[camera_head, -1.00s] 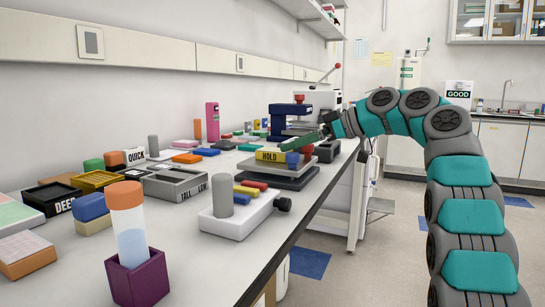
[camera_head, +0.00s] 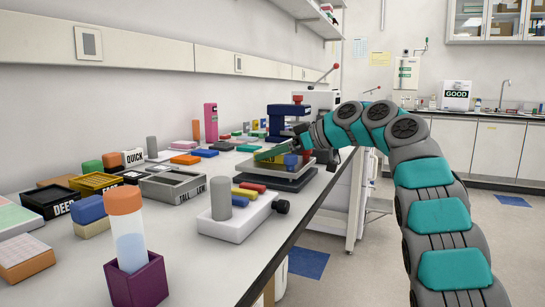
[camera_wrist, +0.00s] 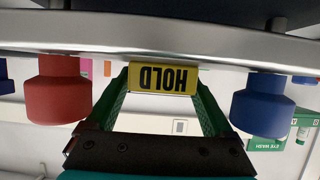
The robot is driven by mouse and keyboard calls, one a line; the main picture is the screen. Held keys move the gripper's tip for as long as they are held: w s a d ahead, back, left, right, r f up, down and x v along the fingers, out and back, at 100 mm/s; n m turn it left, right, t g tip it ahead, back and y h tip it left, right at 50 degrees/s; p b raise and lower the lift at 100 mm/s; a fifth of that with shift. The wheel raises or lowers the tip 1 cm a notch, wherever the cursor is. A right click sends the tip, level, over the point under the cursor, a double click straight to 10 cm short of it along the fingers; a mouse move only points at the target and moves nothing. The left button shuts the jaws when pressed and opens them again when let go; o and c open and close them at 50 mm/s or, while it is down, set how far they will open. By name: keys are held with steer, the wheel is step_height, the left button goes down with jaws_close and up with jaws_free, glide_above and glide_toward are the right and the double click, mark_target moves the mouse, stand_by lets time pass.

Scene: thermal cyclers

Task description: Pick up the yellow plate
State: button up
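The yellow plate (camera_wrist: 163,79), marked HOLD, shows upside down in the wrist view, against the edge of a silver tray-like platform (camera_wrist: 160,36). My gripper (camera_wrist: 162,88) has its two green fingers apart, one on each side of the plate. I cannot tell whether they touch it. In the head view my gripper (camera_head: 272,150) is low over the platform on the bench and covers most of the plate. Only a bit of yellow shows beneath the fingers.
A red knob (camera_wrist: 58,90) and a blue knob (camera_wrist: 263,105) flank my fingers on the platform. A blue press (camera_head: 288,120) stands behind. A white block with coloured bars (camera_head: 235,215) is nearer on the bench.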

steer(key=c, duration=1.1)
